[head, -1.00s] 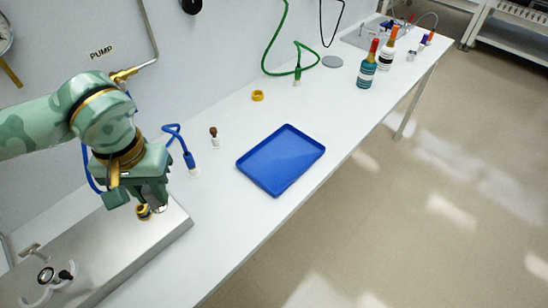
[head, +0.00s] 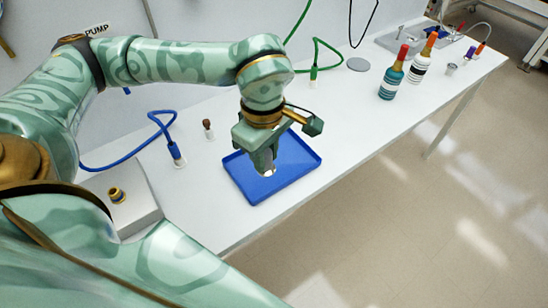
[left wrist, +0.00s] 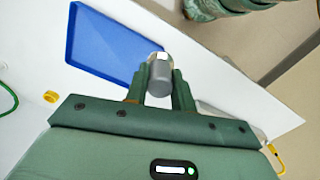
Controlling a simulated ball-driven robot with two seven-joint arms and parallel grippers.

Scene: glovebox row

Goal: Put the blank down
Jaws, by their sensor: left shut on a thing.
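My left gripper (head: 266,164) is shut on the blank, a short silvery-grey cylinder (left wrist: 159,76). In the left wrist view the blank sits upright between the two green fingers. In the head view only its pale lower end (head: 268,174) shows below the fingers. The gripper and blank are in front of the blue tray (head: 240,180) as the head sees it, and hide part of it. I cannot tell how high the blank is above the tray floor. The tray also shows in the left wrist view (left wrist: 100,42), and looks empty. My right gripper is not in view.
A steel block (head: 142,212) with a gold-and-blue fitting (head: 117,195) stands at the left. Bottles (head: 392,76) stand farther right. Bare bench lies between tray and bottles.

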